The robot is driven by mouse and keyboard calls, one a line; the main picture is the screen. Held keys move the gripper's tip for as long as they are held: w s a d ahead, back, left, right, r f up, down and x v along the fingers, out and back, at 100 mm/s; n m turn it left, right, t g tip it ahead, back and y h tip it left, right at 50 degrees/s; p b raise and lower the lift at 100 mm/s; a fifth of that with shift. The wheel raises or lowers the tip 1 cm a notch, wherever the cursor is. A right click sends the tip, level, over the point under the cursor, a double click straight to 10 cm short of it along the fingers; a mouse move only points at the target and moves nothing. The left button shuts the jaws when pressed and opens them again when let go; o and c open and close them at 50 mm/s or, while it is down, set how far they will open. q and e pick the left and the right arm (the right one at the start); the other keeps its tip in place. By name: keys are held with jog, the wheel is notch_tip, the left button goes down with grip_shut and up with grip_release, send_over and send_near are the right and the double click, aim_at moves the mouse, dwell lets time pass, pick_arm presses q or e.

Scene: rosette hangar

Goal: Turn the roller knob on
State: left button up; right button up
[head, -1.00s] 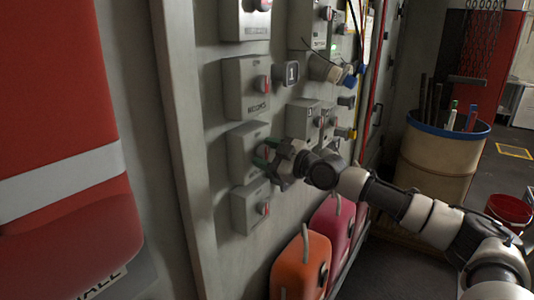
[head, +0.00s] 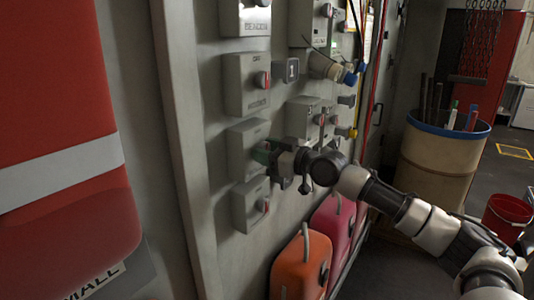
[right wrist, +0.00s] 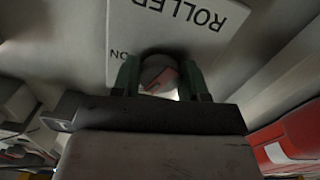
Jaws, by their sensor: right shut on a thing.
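The roller box (head: 240,152) is a grey wall box in the middle of the head view. The right wrist view shows it upside down as a pale plate (right wrist: 205,40) lettered "ROLLER", with "ON" printed near the knob. My right gripper (head: 264,154) is at the front of this box. In the right wrist view its two green fingers (right wrist: 160,76) are shut around the round roller knob (right wrist: 157,72), which has a slanted reddish mark. The fingers hide the knob's sides, and the knob is hidden in the head view. My left gripper is not in view.
Similar boxes with knobs sit above (head: 246,82) and below (head: 250,204) the roller box, close to the gripper. Orange (head: 300,268) and pink (head: 333,225) canisters stand below. A barrel (head: 440,165) stands at the right. A red padded panel (head: 60,110) fills the left.

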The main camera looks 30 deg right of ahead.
jog(key=m+p, duration=0.2)
jog(key=m, duration=0.8)
jog(key=shift+r+p, duration=0.15)
jog(key=shift+p, duration=0.15)
jog(key=shift+m+p, duration=0.8)
jog(key=shift+m, duration=1.1)
jog(key=o, duration=0.9)
jog(key=shift+f, duration=0.2)
